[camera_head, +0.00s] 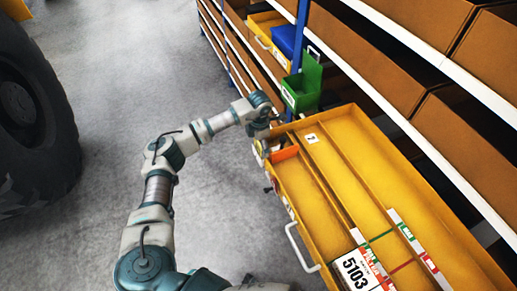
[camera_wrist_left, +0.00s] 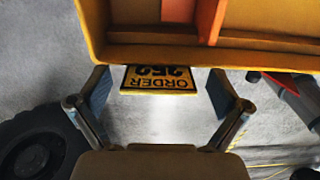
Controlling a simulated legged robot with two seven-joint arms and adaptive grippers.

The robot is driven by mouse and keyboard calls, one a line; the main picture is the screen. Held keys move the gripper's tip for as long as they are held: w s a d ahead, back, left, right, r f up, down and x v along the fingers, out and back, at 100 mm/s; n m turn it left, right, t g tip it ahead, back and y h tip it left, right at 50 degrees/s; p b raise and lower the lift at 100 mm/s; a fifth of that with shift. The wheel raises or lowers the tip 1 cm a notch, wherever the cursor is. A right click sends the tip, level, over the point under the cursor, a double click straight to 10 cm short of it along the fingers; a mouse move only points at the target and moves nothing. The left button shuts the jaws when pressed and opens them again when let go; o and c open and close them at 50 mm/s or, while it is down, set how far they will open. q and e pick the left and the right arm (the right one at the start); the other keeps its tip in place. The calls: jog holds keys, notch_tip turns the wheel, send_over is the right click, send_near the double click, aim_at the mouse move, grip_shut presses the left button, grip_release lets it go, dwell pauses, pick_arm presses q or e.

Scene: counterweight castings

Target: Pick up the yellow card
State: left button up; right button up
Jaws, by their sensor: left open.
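The yellow card (camera_wrist_left: 160,79) shows in the left wrist view, with black upside-down print reading ORDER and a number. It sits at the near edge of the yellow tray (camera_wrist_left: 112,54), its upper part cut off by the tray rim. My left gripper (camera_wrist_left: 161,92) is open, one finger on each side of the card, with clear gaps and no contact seen. In the head view my left gripper (camera_head: 264,122) is at the far left corner of the yellow tray (camera_head: 357,156). I cannot make out the card there. My right gripper is not in view.
An orange divider (camera_wrist_left: 207,20) stands inside the tray. A green bin (camera_head: 303,84) and a blue bin (camera_head: 288,40) stand beyond it. Shelves with brown boxes (camera_head: 466,122) run along the right. A large black tyre (camera_head: 35,115) is at left; grey floor between is clear.

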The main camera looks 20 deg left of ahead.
pick_arm(q)
jog(key=shift+d, duration=0.2)
jog(key=shift+c, duration=1.2)
jog(key=shift+a, duration=0.25)
jog(key=c, duration=0.7)
jog(key=shift+a+f, duration=0.1)
jog(key=shift+a, duration=0.15)
jog(key=shift+c, duration=0.3)
jog(key=shift+d+r, duration=0.1)
jog(key=shift+r, duration=0.35)
notch_tip(320, 180, up, 9)
jog(key=shift+r+b, duration=0.15)
jog(key=shift+b, duration=0.9)
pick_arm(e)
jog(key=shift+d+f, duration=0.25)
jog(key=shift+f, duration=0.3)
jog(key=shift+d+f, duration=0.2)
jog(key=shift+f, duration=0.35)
